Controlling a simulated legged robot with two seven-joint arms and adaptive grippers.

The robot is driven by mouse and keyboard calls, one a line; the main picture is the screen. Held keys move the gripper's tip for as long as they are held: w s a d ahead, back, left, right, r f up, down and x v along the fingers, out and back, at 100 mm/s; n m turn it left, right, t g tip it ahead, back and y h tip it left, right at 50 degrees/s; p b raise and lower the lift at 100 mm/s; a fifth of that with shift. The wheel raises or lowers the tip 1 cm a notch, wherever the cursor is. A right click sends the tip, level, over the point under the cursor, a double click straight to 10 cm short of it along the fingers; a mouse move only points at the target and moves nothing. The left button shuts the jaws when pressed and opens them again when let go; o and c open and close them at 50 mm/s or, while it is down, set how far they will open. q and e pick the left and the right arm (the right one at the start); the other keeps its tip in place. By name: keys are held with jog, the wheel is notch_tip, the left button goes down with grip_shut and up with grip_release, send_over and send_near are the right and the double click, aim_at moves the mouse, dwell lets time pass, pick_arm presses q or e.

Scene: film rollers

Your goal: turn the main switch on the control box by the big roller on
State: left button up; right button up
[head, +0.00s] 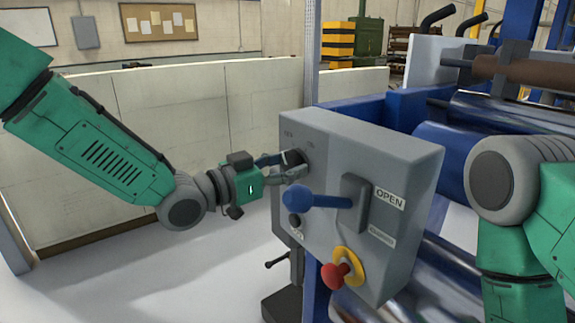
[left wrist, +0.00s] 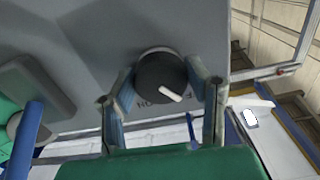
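The grey control box (head: 345,150) stands in the middle of the head view. Its main switch is a round black knob (head: 293,157) at the upper left of the front face, partly hidden by my left gripper (head: 279,166). In the left wrist view the knob (left wrist: 160,78) shows a white pointer mark slanting to the lower right, with partly hidden lettering around it. My left gripper's two fingers (left wrist: 163,92) straddle the knob, one on each side and close to its rim. Whether they touch it is unclear. My right gripper is out of view; only my right arm shows.
A blue lever (head: 318,200), a red emergency button (head: 335,275) on yellow and a small black button (head: 295,220) sit on the same box, below and right of the knob. Rollers (head: 500,110) lie behind the box. A low pale wall (head: 170,110) stands behind my left arm.

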pick_arm(q)
jog(key=m+b, duration=0.6)
jog(key=shift+f, duration=0.1)
jog(key=m+b, duration=0.4)
jog(key=shift+m, duration=0.4)
jog(key=shift+m+b, duration=1.55)
jog(key=shift+m, duration=0.05)
jog(key=o, duration=1.1)
jog(key=shift+o, duration=0.2)
